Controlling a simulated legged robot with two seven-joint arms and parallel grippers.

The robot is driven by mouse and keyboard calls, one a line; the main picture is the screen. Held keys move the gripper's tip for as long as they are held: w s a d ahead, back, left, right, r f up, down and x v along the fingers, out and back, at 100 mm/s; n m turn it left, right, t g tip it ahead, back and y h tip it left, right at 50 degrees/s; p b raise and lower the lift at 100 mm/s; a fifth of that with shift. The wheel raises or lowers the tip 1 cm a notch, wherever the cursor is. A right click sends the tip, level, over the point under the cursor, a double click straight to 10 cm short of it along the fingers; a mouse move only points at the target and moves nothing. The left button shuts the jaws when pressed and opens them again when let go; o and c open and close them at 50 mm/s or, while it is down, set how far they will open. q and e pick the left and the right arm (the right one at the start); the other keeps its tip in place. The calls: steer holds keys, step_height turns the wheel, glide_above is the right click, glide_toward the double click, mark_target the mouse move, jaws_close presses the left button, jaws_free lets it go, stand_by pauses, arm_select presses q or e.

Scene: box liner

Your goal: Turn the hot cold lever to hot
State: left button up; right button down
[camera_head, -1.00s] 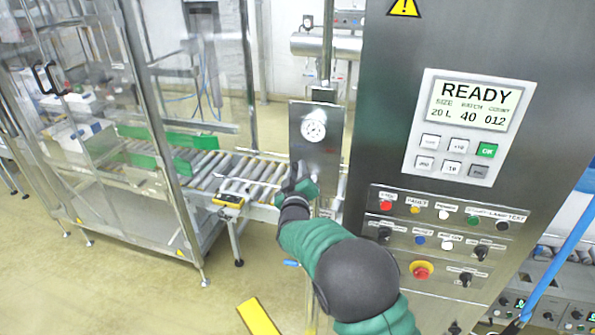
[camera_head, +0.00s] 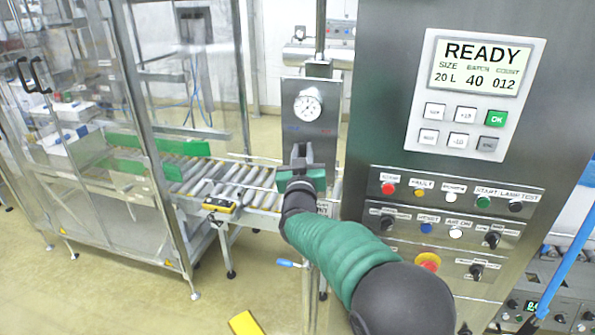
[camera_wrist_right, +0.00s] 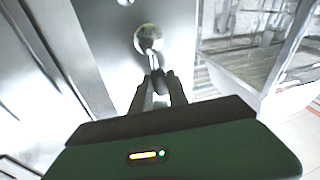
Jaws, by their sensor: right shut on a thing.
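The lever (camera_wrist_right: 151,55) is a metal bar on a round silver hub (camera_wrist_right: 147,36), on the steel panel (camera_head: 304,84) below a round white gauge (camera_head: 308,107). In the right wrist view it runs from the hub down between my fingers. My right gripper (camera_head: 301,153) is up against the panel, below the gauge. Its two dark fingers are shut on the lever's end, as the right wrist view shows (camera_wrist_right: 158,80). In the head view the gripper hides the lever. Hot and cold marks cannot be read. My left gripper is not in view.
A control cabinet with a READY screen (camera_head: 477,66), buttons and a red emergency stop (camera_head: 428,262) stands close on the right. A roller conveyor (camera_head: 232,182) and a clear-walled machine frame (camera_head: 148,140) are on the left. A blue-handled valve (camera_head: 286,263) sits below my arm.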

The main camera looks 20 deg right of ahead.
steer(key=d+m+h+b, duration=0.1)
steer(key=m+b, duration=0.2)
steer(key=s+d+m+b, duration=0.1)
steer(key=m+b, duration=0.1)
steer(key=b, duration=0.1)
steer(key=s+d+f+m+h+b, duration=0.1)
steer(key=m+b, duration=0.2)
steer(key=b, duration=0.1)
steer(key=shift+m+h, duration=0.3)
steer(key=shift+s+d+f+m+g+h+b, duration=0.15)
steer(key=shift+d+m+h+b, duration=0.1)
steer(key=shift+m+b, duration=0.45)
steer(key=shift+s+d+f+m+g+h+b, duration=0.2)
steer(key=shift+m+b, duration=0.3)
steer(key=shift+m, duration=0.4)
steer(key=shift+r, duration=0.1)
steer(key=c, duration=1.7)
jaws_free()
steer(key=shift+o, duration=1.2)
steer(key=shift+s, duration=0.1)
steer(key=shift+o, duration=0.8)
steer(key=shift+s+r, duration=0.1)
steer(key=shift+s, duration=0.1)
steer(key=shift+w, duration=0.15)
